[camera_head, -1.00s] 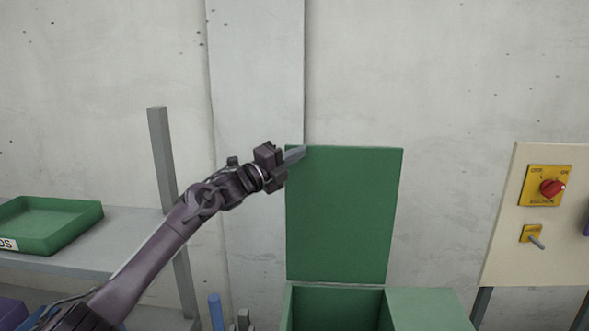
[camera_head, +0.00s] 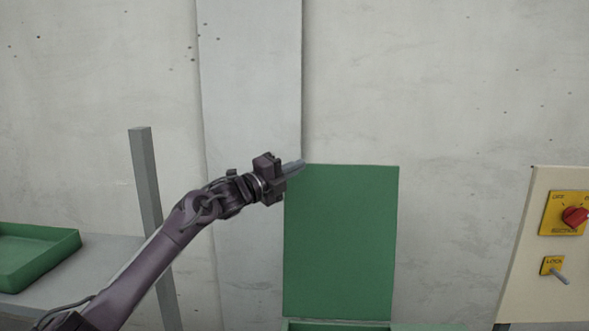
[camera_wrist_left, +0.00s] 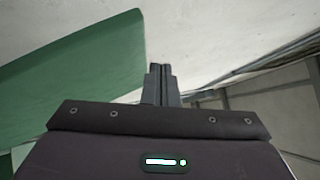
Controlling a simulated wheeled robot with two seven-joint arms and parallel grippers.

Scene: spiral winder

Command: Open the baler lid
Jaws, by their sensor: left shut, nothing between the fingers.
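The green baler lid (camera_head: 340,245) stands upright, raised above the green baler body (camera_head: 335,326), whose top edge shows at the bottom of the head view. My left gripper (camera_head: 297,166) is shut and empty at the lid's upper left corner. In the head view its fingertips overlap that corner; I cannot tell whether they touch it. In the left wrist view the shut fingers (camera_wrist_left: 160,82) point toward the wall, with the green lid (camera_wrist_left: 85,75) to their left. My right gripper is not in view.
A green tray (camera_head: 35,255) sits on a grey shelf (camera_head: 100,262) at the left, beside a grey post (camera_head: 147,190). A cream panel (camera_head: 545,240) with a red knob (camera_head: 575,216) and a lock switch (camera_head: 556,268) stands at the right. A concrete wall (camera_head: 450,90) is behind.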

